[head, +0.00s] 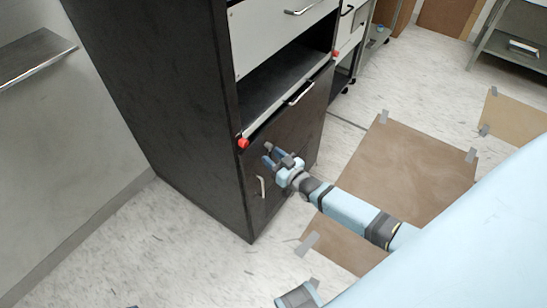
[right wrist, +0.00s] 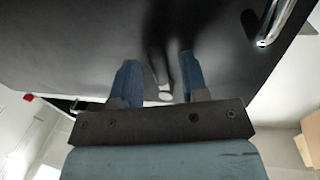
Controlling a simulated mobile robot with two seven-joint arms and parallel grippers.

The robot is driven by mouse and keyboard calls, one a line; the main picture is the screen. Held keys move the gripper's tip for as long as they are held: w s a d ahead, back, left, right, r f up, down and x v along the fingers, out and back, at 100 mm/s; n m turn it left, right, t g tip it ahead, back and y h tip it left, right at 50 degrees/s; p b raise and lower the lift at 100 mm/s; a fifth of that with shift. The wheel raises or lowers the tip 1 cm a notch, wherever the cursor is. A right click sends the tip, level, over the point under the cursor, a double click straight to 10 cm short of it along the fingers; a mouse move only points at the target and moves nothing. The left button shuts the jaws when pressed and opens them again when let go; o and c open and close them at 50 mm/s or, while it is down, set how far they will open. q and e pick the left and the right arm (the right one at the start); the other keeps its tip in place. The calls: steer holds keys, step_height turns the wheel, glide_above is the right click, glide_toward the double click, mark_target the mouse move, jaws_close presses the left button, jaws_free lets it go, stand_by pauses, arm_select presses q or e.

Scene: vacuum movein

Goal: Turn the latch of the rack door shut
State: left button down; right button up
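The rack (head: 190,90) is a tall black cabinet. Its dark lower door (head: 290,130) appears to lie flush with the front. My right gripper (head: 267,155) is at the upper part of this door, close in front of it. In the right wrist view its two blue fingers (right wrist: 160,85) stand apart. A small pale-ended piece, probably the latch (right wrist: 165,93), shows between the fingers, with a dark streak above it on the door. A small grey bit, perhaps the same latch (head: 268,146), shows by the fingertips in the head view. I cannot tell its turn angle or any contact.
A vertical handle (head: 262,187) is below the gripper and a bar handle (head: 301,93) is above right. Red knobs (head: 243,143) mark the shelf edge's ends. Brown taped sheets (head: 410,165) lie on the open floor at right. A metal wall shelf (head: 35,55) is at left.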

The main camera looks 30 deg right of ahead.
arm_select(q)
steer(key=shift+s+r+p, duration=0.1)
steer(key=shift+r+p, duration=0.05)
steer(key=shift+p, duration=0.65)
arm_select(e)
steer(key=s+d, duration=0.2)
steer(key=s, duration=1.1)
steer(key=shift+s+d, duration=0.3)
steer(key=shift+d, duration=0.05)
arm_select(q)
steer(key=shift+r, duration=0.3)
